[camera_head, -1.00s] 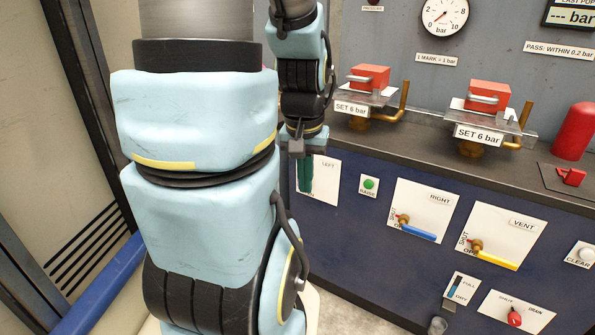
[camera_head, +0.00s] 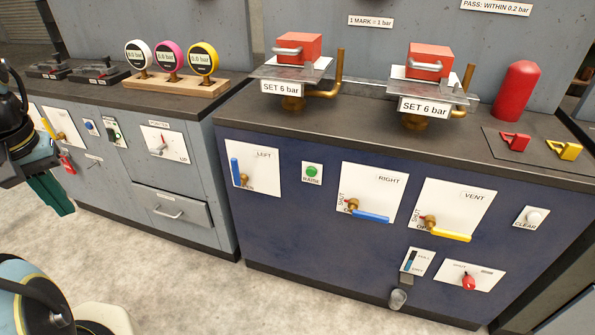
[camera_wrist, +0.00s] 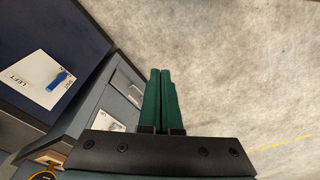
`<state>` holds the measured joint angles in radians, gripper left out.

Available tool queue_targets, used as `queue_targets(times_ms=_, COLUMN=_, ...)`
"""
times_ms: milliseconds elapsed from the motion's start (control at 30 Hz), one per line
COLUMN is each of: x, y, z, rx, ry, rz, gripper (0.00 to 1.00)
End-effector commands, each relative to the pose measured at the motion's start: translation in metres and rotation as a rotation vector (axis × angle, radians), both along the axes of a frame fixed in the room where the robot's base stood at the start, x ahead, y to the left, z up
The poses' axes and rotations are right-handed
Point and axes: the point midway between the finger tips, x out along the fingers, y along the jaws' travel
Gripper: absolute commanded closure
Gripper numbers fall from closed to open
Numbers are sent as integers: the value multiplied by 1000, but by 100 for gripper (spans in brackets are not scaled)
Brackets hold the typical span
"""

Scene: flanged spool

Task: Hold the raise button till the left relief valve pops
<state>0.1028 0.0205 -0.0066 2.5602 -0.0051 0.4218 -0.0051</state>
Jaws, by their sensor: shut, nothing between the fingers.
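The green raise button (camera_head: 312,171) sits on a small white plate on the front of the dark blue bench. The left relief valve (camera_head: 298,47) has a red cap and silver handle, on a brass body tagged SET 6 bar. A similar right relief valve (camera_head: 428,58) stands beside it. The LEFT panel's blue lever (camera_head: 235,172) points up; it also shows in the wrist view (camera_wrist: 58,82). My gripper (camera_head: 66,210) is at the far left, away from the button. Its green fingers (camera_wrist: 160,72) are together and empty.
The RIGHT blue lever (camera_head: 370,216) and VENT yellow lever (camera_head: 451,235) lie nearly level. A clear button (camera_head: 533,217) is at right. A grey bench (camera_head: 105,185) with three round gauges (camera_head: 171,58) stands left. The floor (camera_head: 170,285) in front is open.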

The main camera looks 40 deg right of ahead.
Motion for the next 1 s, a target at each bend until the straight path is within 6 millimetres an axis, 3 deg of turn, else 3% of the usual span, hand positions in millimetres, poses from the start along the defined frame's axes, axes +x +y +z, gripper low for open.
queue_targets(times_ms=233, x=6, y=-6, z=-9, rx=5, ry=-16, rz=-35, gripper=100)
queue_targets(times_ms=367, x=29, y=-35, z=-38, rx=17, ry=-82, rz=-182, gripper=100)
queue_targets(times_ms=500, x=59, y=-102, z=-84, rx=-4, ry=-204, rz=-443, gripper=100)
queue_targets(times_ms=667, x=67, y=-199, z=-130, rx=-98, ry=-343, rz=-742, gripper=100)
queue_targets(times_ms=800, x=46, y=-284, z=-163, rx=-231, ry=-441, rz=-966, gripper=100)
queue_targets(times_ms=1000, x=-11, y=-381, z=-196, rx=-451, ry=-538, rz=-1204, gripper=100)
